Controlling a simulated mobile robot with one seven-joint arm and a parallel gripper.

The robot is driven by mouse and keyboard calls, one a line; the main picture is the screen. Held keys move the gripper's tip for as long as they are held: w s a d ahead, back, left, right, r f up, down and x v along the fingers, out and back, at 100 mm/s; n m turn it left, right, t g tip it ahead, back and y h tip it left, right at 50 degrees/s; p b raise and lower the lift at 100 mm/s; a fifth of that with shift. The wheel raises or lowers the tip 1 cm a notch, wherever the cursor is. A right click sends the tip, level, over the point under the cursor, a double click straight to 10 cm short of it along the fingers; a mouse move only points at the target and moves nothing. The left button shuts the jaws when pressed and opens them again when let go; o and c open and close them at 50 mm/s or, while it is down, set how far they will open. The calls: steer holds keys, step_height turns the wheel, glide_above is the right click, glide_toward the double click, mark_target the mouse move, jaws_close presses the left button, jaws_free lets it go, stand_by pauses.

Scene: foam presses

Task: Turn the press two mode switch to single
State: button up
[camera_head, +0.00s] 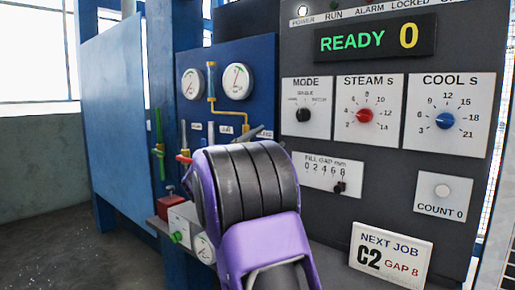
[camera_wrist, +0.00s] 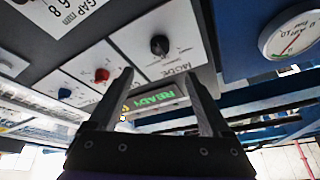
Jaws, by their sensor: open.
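The mode switch (camera_head: 303,115) is a black knob on a white plate marked MODE, on the dark press panel. Small position labels surround it, with SINGLE above; I cannot tell which way the knob points. In the wrist view, where the panel appears turned over, the knob (camera_wrist: 159,45) shows beyond and between my fingertips. My gripper (camera_wrist: 159,75) is open and empty, apart from the knob. In the head view, my purple and black arm hides most of the gripper; only a grey finger part shows left of the MODE plate. No press number is readable.
Right of MODE are the red STEAM knob (camera_head: 365,115) and blue COOL knob (camera_head: 445,121). Below are the FILL GAP slider (camera_head: 340,187), COUNT button (camera_head: 442,190) and NEXT JOB card (camera_head: 389,255). Gauges (camera_head: 236,82) and valve handles stand left. The display (camera_head: 375,40) reads READY 0.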

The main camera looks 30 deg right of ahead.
steer(key=v, duration=0.3)
steer(key=shift+s+a+f, duration=0.1)
steer(key=shift+a+f, duration=0.05)
steer(key=shift+a, duration=0.15)
